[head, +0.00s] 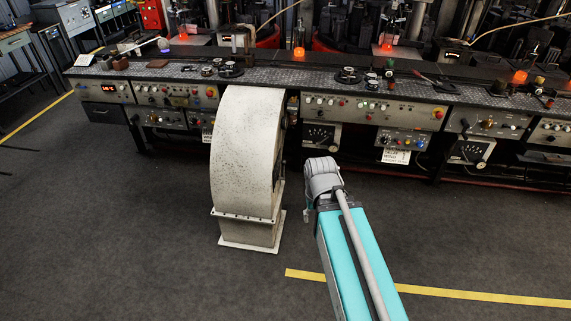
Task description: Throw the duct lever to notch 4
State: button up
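Two pale lever plates with dark markings hang under the console: one (321,136) just right of the big white duct (245,150), the other (473,151) farther right. Each seems to carry a small dark lever or pointer. I cannot tell which is the duct lever, and the notch numbers and settings are too small to read. My teal arm reaches up from the bottom, and its grey joint ends in front of the console, below and apart from the nearer plate. My gripper itself does not show.
The long console (372,104) with buttons and knobs runs across the back. The white duct stands on the floor left of my arm. A white sign (396,157) hangs under the console. A yellow floor line (470,295) crosses at lower right. The dark floor in front is mostly clear.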

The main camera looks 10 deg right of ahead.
aim_at(283, 162)
jog(key=u, duration=0.1)
jog(key=i, duration=1)
jog(key=z, duration=0.05)
